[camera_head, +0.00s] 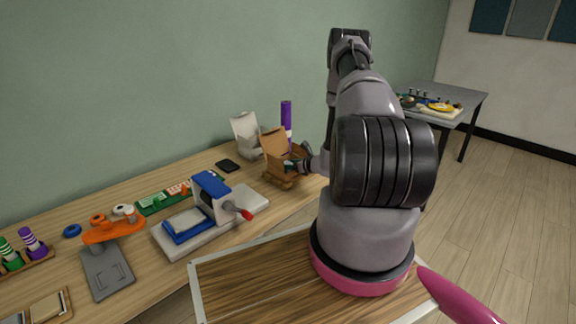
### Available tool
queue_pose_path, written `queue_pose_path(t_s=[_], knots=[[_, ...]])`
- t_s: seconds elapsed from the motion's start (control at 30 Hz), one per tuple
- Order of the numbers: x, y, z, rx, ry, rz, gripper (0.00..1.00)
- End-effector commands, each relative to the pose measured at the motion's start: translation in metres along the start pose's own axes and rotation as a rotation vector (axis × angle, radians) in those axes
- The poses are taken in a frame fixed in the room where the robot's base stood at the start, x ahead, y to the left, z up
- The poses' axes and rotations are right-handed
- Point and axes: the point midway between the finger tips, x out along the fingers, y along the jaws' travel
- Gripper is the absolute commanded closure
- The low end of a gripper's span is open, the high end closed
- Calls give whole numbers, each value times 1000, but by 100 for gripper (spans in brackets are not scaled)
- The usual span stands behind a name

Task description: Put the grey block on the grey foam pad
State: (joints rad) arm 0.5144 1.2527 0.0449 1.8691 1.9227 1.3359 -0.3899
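I cannot pick out the grey block for certain in the head view; it may be hidden behind my arm or in the box. No thing is clearly the grey foam pad. A small dark grey flat piece (228,166) lies at the back of the bench, and a flat grey plate (108,272) lies at the front left. My gripper (293,165) is at the far end of the bench, at the open brown box (273,143). Its fingers are small and partly hidden, so I cannot tell whether they hold anything.
A press with a blue top and red knob (246,214) stands mid-bench on a pale base. An orange stand (113,229), a green rack (160,199), a white box (246,136) and a purple cylinder (286,115) are also there. A grey table (470,98) stands far right.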

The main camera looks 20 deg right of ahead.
Motion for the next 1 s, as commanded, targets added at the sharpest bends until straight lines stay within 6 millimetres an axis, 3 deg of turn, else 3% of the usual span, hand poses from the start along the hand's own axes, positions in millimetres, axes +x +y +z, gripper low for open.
queue_pose_path(t_s=[0.3, 0.33, 0.4, 0.77, 1.0], knots=[[1, 0, -2, 0, -1, 0, 99], [1, 0, -2, -1, -1, 0, 39], [1, 0, -2, -1, -1, 0, 13], [0, 0, 1, -1, -1, -1, 13], [-35, -1, 1, 2, 1, -2, 13]])
